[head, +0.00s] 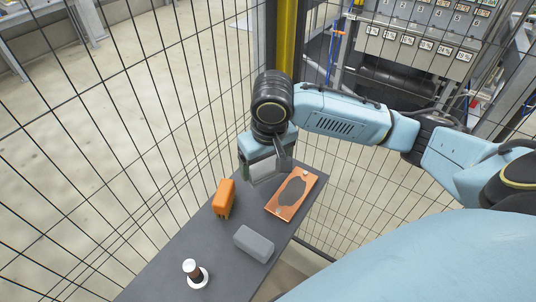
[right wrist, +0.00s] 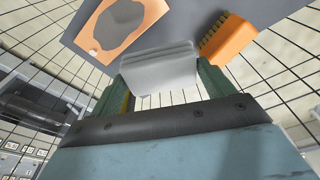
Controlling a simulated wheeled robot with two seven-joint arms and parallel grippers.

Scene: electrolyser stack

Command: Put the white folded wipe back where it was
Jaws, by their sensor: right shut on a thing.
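The white folded wipe (head: 264,171) is between the fingers of my right gripper (head: 266,160), at the far end of the dark table. In the right wrist view the wipe (right wrist: 160,68) spans the gap between the two green fingers of the gripper (right wrist: 161,80), which is shut on it. The wipe looks held above the table, though the exact height is hard to judge. A copper plate (head: 274,207) with a dark patch lies just right of it. My left gripper is not in view.
The dark table (head: 222,252) also bears an orange brush (head: 223,198), a grey block (head: 254,243) and a small brown-and-white item (head: 194,271) near the front. Bare surface lies between them. A black mesh fence (head: 120,130) runs close behind the table.

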